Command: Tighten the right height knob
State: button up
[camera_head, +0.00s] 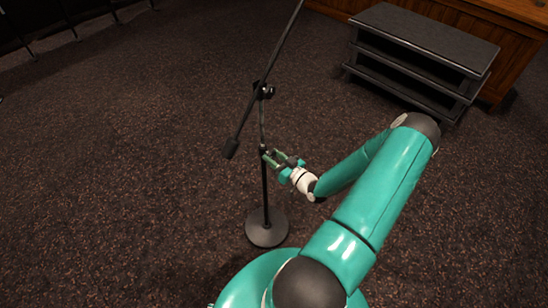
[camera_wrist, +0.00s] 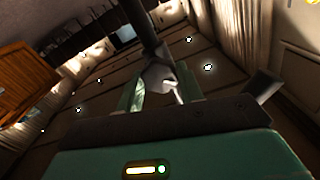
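A black microphone stand stands upright on a round base (camera_head: 266,227), with a long boom (camera_head: 262,90) slanting across its top. A dark joint (camera_head: 263,90) is where the boom meets the pole. My gripper (camera_head: 270,156) is at the pole, around its middle height, coming from the right. In the wrist view, a grey rounded part on the pole, likely the height knob (camera_wrist: 157,78), sits between the two green fingers of my gripper (camera_wrist: 160,90). The fingers are apart on either side of it. Whether they press on it is not clear.
The boom's thick lower end (camera_head: 231,148) hangs left of the pole, near my gripper. A dark shelf unit (camera_head: 425,45) and a wooden cabinet (camera_head: 510,40) stand at the back right. The carpet (camera_head: 120,190) to the left is clear.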

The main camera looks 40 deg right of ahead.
jog(key=c, duration=0.4)
jog(key=shift+o, duration=0.2)
jog(key=shift+m, duration=0.3)
jog(key=m, duration=0.4)
jog(key=shift+s, duration=0.1)
jog(key=m, duration=0.5)
jog(key=shift+f+m, duration=0.1)
jog(key=shift+m, duration=0.2)
jog(key=o, duration=1)
jog(key=s, duration=1.3)
jog(key=shift+s+d, duration=0.2)
jog(key=shift+s, duration=0.2)
